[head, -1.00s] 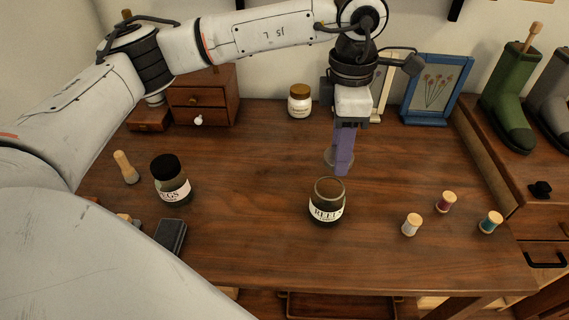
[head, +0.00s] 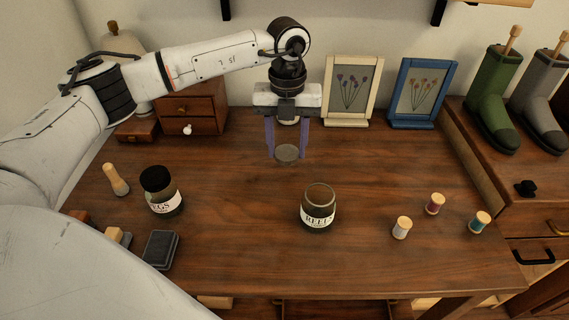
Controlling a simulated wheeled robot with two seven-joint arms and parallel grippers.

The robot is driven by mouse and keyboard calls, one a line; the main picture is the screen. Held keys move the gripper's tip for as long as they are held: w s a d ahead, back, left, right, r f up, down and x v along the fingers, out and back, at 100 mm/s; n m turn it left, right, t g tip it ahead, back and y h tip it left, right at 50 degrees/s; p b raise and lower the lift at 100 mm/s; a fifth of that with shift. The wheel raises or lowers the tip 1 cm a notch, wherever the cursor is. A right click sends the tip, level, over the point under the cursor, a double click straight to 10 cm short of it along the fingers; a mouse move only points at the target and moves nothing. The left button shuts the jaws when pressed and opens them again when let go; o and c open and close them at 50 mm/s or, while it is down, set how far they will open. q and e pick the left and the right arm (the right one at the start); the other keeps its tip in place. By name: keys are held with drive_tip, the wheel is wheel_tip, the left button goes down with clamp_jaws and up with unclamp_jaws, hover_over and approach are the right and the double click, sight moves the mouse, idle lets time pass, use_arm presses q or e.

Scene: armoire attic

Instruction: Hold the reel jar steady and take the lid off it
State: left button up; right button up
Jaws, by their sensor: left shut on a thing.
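The reel jar (head: 318,212), dark glass with a white label, stands upright on the wooden table with its mouth open and no lid on it. My left gripper (head: 287,151) points down behind and to the left of the jar, apart from it. Its two purple fingers are closed on the round grey lid (head: 287,154), one finger on each side. The lid is level and close to the tabletop; I cannot tell if it touches. My right gripper is not in view, and nothing holds the jar.
A black-lidded jar (head: 160,192) with an EGS label stands left. Several thread spools (head: 402,228) stand right of the reel jar. A dark flat box (head: 161,249) lies front left. Picture frames (head: 351,91) and a small drawer chest (head: 193,106) line the back.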

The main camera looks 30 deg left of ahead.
sight(287, 173)
use_arm(q)
drive_tip(key=shift+f, duration=2.65)
drive_tip(key=shift+f, duration=0.15)
drive_tip(key=o, duration=1.2)
wheel_tip(287, 173, up, 12)
drive_tip(key=shift+r, duration=0.2)
